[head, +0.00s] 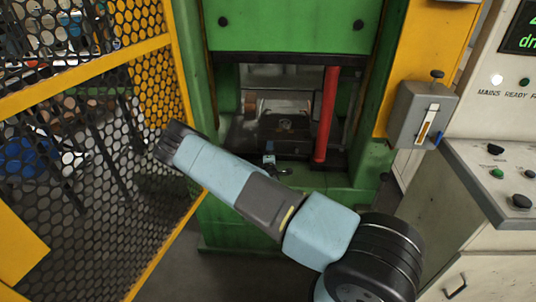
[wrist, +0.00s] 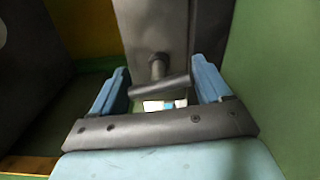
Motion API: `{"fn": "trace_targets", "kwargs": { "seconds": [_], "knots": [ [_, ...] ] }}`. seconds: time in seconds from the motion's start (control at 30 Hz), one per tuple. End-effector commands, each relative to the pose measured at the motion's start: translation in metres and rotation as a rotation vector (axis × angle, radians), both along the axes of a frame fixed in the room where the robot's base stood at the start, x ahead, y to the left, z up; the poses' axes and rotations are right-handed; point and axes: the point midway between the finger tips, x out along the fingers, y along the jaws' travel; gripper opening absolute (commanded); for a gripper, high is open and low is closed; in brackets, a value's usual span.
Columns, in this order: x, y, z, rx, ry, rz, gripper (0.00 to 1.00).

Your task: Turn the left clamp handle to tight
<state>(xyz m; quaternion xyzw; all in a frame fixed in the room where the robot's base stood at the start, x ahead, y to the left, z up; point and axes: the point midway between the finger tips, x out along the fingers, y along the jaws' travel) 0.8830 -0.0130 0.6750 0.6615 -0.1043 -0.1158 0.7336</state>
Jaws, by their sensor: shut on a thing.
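In the wrist view my gripper (wrist: 160,66) has one light-blue finger on each side of a grey T-shaped clamp handle (wrist: 161,89). The handle's crossbar spans the gap between the fingers, its ends against them, and it tilts slightly, right end higher. Its short stem meets a dark grey block (wrist: 158,24) beyond. I cannot read a tight mark on it. In the head view my arm reaches up and left across the front of the green press (head: 290,25); the fingers and the held handle cannot be made out there.
A yellow-framed mesh guard (head: 90,75) stands at left. A red post (head: 326,115) stands in the press opening. A grey switch box (head: 422,113) and a control cabinet (head: 485,185) are at right. In the wrist view a green wall (wrist: 280,80) is close on the right.

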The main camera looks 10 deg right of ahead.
Motion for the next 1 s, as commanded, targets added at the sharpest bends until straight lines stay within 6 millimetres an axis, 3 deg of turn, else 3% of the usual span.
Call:
{"fn": "trace_targets", "kwargs": {
  "seconds": [0.43,1.0],
  "knots": [
    [0.0030,0.0033,0.0023,0.252,-0.086,0.008,0.47],
    [0.0011,-0.0005,0.0011,0.302,-0.100,0.001,0.47]
  ]
}}
